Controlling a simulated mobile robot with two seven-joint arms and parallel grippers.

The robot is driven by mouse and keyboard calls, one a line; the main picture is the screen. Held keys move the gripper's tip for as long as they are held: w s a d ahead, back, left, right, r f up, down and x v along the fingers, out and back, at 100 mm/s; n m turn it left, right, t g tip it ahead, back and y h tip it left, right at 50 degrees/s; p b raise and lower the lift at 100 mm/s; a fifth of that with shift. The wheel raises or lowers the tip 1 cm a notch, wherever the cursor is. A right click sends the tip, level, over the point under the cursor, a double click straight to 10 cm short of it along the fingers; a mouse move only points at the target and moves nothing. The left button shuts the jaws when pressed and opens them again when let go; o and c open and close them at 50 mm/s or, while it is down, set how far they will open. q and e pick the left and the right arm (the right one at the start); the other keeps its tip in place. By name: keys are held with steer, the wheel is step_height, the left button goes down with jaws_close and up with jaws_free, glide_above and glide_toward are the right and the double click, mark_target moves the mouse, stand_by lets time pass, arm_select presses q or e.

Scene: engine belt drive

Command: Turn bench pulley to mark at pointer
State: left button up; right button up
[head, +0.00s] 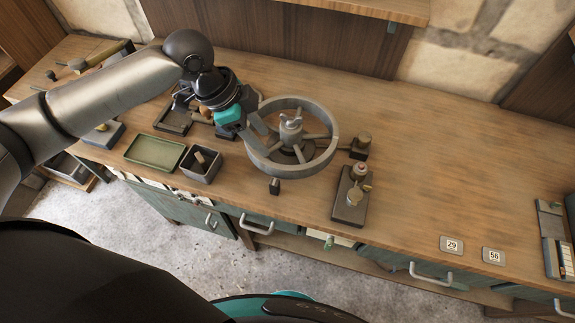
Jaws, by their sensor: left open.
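The bench pulley (328,158) is a large grey spoked wheel lying flat above the wooden bench. A wing-shaped nut sits on its hub (290,125). My left gripper (262,130) is open at the wheel's left side, its fingers reaching over the rim toward a spoke. I cannot tell whether they touch the wheel. A small dark block (275,186) stands at the wheel's front edge, and a dark post with a round top (360,146) stands at its right. I cannot tell which is the pointer. No mark on the rim can be made out. My right gripper is out of view.
A green tray (155,152) and a dark open box (201,166) lie left of the wheel. A dark plate with a small brass fixture (351,195) stands right of it. Number tags 29 (452,245) and 56 (493,256) lie near the front edge. The bench's right middle is clear.

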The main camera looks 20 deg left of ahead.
mark_target(287, 168)
arm_select(q)
steer(key=b+x, duration=0.1)
steer(key=x, duration=1.4)
steer(key=shift+w+a, duration=0.1)
steer(key=shift+a, duration=0.1)
steer(key=shift+c, duration=0.2)
jaws_close()
stand_by(0.7)
